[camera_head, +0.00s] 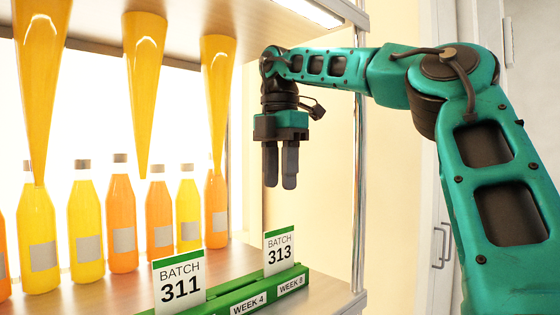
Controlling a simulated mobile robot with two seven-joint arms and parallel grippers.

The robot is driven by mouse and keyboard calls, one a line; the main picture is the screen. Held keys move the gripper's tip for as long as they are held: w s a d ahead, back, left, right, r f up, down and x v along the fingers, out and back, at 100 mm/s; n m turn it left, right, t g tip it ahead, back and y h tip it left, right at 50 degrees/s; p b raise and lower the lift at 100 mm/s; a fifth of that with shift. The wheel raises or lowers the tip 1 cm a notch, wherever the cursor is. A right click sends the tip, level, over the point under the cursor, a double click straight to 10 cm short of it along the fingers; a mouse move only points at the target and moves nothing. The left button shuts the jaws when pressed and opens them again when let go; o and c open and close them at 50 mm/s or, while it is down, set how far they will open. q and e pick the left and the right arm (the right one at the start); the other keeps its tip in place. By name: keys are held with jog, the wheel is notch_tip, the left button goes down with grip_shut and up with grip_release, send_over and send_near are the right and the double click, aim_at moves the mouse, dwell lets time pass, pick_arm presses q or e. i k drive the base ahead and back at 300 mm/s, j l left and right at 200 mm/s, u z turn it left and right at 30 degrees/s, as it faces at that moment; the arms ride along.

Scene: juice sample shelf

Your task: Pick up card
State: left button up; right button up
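A white card reading BATCH 311 (180,285) stands upright at the front of the shelf, in a green holder (222,299). A second white card with a green top edge, reading BATCH 313 (279,252), stands farther right in the same holder. My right gripper (281,186) points straight down above the BATCH 313 card, clear of it. Its two dark fingers are a little apart, with nothing between them. My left gripper is not in view.
Several yellow and orange juice bottles (87,225) stand in a row behind the cards. Tall yellow cones (146,90) hang from the upper shelf. WEEK 4 (248,304) and WEEK 8 (291,284) labels mark the holder's front. A metal post (360,190) stands at the shelf's right edge.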

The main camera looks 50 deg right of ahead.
aim_at(178, 280)
jog(key=k+j, duration=0.45)
jog(key=j, duration=0.3)
jog(key=k+j, duration=0.25)
jog(key=j, duration=0.1)
